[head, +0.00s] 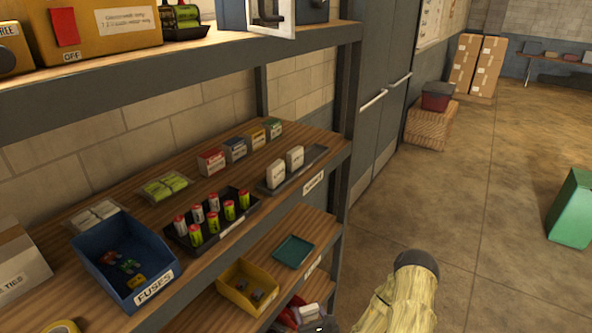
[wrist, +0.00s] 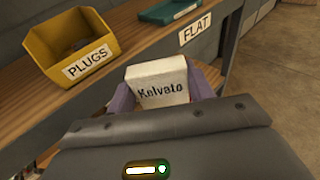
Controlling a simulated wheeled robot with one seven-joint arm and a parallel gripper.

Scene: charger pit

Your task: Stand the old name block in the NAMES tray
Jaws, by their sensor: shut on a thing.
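A white name block (wrist: 157,84) with the word "Kelvato" on it stands in my gripper (wrist: 163,92) in the wrist view. The purple fingers are shut on its two sides. In the head view my gripper (head: 300,314) and the block (head: 310,311) are at the bottom edge, low beside the lower shelf, partly cut off. A long dark tray (head: 316,160) with two upright white blocks (head: 276,174) lies on the middle shelf, at its right end. A label on the shelf edge in front of it is too small to read surely.
On the lower shelf are a yellow PLUGS bin (wrist: 50,52) and a teal tray (head: 293,250) by a FLAT label (wrist: 196,29). The middle shelf holds a blue FUSES bin (head: 96,256), a battery tray (head: 236,228) and several small boxes. The upper shelf (head: 200,64) overhangs it.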

